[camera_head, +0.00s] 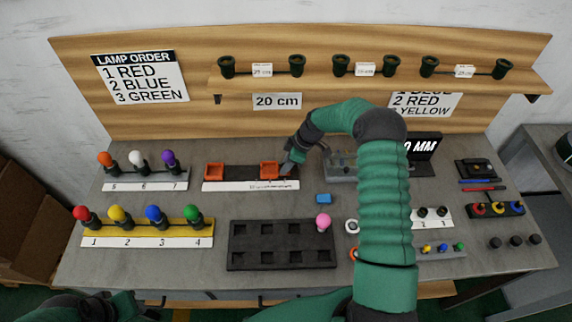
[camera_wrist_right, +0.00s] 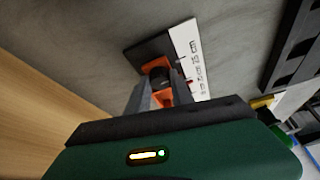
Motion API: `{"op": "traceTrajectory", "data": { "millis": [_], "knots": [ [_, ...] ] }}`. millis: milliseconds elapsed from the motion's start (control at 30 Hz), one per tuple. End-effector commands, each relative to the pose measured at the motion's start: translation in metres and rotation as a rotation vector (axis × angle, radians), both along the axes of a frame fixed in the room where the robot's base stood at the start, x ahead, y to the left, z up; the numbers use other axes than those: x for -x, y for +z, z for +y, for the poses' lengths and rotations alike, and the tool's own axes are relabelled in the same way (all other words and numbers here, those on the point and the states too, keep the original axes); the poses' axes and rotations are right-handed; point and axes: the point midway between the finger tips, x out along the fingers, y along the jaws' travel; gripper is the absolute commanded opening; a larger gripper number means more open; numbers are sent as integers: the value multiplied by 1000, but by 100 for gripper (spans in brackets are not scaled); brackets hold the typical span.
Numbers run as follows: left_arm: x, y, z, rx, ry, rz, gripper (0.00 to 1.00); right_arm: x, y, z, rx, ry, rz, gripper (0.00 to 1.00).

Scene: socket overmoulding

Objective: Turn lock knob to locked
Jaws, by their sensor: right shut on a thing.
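A black rail (camera_head: 240,173) with a white scale strip (camera_head: 250,186) lies at the back middle of the bench. It carries a left orange block (camera_head: 214,171) and a right orange block (camera_head: 268,170). My right gripper (camera_head: 287,168) reaches down at the right block, at the rail's right end. In the right wrist view, its two fingers (camera_wrist_right: 161,88) are closed on a dark round knob (camera_wrist_right: 160,73) beside the orange block (camera_wrist_right: 155,64). The fingers partly hide the knob, and its turn position cannot be read. My left gripper is out of view; only part of my left arm shows at bottom left.
A dark tray (camera_head: 282,261) with square pockets holds a pink bulb (camera_head: 323,222) at its corner. A yellow bulb rack (camera_head: 140,227) stands left. My right arm covers a grey fixture (camera_head: 341,166) partly.

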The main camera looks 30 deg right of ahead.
Motion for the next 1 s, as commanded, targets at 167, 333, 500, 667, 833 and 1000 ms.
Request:
{"op": "traceTrajectory", "data": {
  "millis": [167,333,500,667,833,1000],
  "knots": [
    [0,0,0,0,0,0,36,0,1,-3,5,-2,-1,45],
    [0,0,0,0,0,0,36,0,0,-2,3,-1,-1,49],
    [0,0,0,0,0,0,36,0,2,-2,2,0,-1,49],
    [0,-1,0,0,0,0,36,5,22,-8,4,-1,-3,49],
    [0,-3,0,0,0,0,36,17,66,-24,6,-2,-5,49],
    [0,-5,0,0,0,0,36,30,111,-39,5,-3,-4,49]
  ]
}}
